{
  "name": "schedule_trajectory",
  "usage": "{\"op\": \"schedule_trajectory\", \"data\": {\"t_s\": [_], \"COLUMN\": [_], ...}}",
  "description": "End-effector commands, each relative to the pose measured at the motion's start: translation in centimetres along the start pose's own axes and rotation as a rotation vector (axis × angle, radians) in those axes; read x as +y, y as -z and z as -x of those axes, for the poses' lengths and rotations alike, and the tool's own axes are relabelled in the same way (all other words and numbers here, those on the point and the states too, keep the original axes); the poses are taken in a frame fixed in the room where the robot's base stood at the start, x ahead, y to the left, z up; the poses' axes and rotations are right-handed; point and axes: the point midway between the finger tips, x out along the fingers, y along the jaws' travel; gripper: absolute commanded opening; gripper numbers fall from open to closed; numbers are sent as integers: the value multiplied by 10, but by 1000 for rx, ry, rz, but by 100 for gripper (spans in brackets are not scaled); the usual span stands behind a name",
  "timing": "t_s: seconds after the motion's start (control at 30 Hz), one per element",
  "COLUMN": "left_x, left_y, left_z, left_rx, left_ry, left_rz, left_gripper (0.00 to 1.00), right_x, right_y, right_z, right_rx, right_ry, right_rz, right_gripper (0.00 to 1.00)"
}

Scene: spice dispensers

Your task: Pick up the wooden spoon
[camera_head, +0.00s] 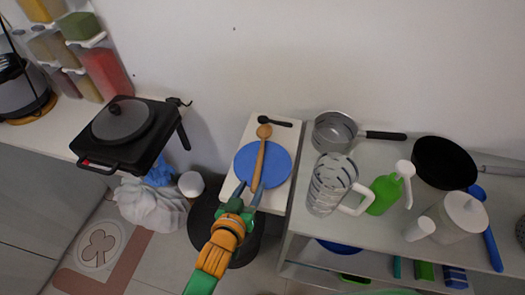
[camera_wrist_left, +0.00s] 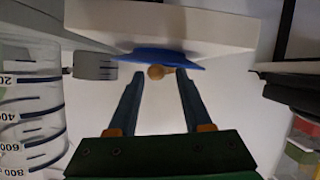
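The wooden spoon (camera_head: 261,158) lies across a blue plate (camera_head: 278,163) on a white board (camera_head: 276,203), its round bowl at the far end and its handle pointing toward me. My left gripper (camera_head: 247,193) is at the near end of the handle. In the left wrist view, the fingers of the left gripper (camera_wrist_left: 158,76) are apart, with a brown end of the spoon (camera_wrist_left: 156,72) in the gap between the fingertips. I cannot tell whether either finger touches it. The plate edge (camera_wrist_left: 155,57) shows just beyond. My right gripper is not in view.
A clear measuring jug (camera_head: 328,187) stands right of the board, with a green bottle (camera_head: 384,194) beside it. A saucepan (camera_head: 334,132) and a black pan (camera_head: 444,163) stand behind. A black burner (camera_head: 123,150) is at left. A small black spoon (camera_head: 275,122) lies at the board's far end.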

Motion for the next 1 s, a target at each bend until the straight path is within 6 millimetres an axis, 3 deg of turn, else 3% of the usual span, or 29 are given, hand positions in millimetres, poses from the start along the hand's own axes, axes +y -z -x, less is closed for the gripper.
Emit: {"op": "schedule_trajectory", "data": {"t_s": [0.03, 0.13, 0.17, 0.53, 0.73, 1.0], "left_x": [0, 0, 0, 1, 6, -23], "left_y": [-1, -1, -1, 1, 28, 77], "left_z": [0, 0, 0, 1, 11, 82], "left_rx": [-3, -3, -3, -1, 5, -2], "left_ry": [0, 0, 0, 0, -2, 2], "left_rz": [1, 0, 0, 0, 1, -6], "left_gripper": [31, 4, 0, 0, 0, 0], "right_x": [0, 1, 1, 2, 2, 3], "right_y": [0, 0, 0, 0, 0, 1], "right_z": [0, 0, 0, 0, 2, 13], "right_rx": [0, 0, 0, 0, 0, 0], "right_ry": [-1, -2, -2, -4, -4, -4], "right_rz": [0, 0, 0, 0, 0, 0], "right_gripper": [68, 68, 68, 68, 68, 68]}}
